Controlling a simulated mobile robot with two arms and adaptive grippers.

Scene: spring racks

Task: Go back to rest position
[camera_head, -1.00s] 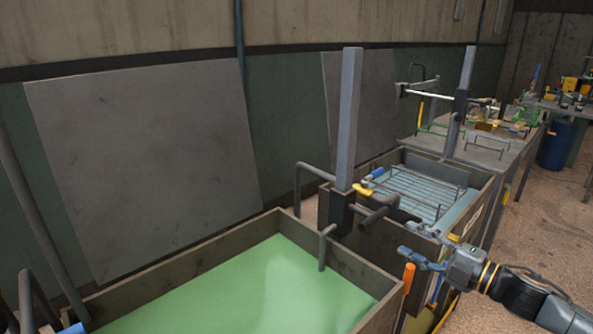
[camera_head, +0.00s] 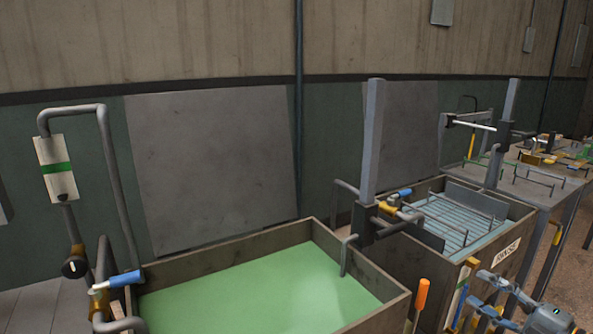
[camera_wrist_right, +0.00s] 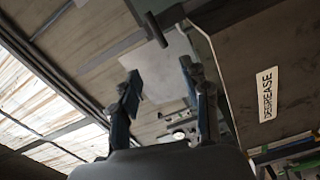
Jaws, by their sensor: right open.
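My right gripper (camera_head: 490,294) is at the lower right of the head view, in front of the rinse tank (camera_head: 484,262). Its blue fingers are apart and nothing is between them. In the right wrist view the two fingers (camera_wrist_right: 160,90) also stand apart and empty, with the wall and ceiling behind them. My left gripper is not in view.
A tank of green liquid (camera_head: 265,292) fills the lower middle. A labelled "DEGREASE" wall (camera_wrist_right: 268,95) is close on the right in the wrist view. Pipes with a blue-handled valve (camera_head: 118,281) stand at left. An orange-handled tool (camera_head: 421,296) hangs at the green tank's corner.

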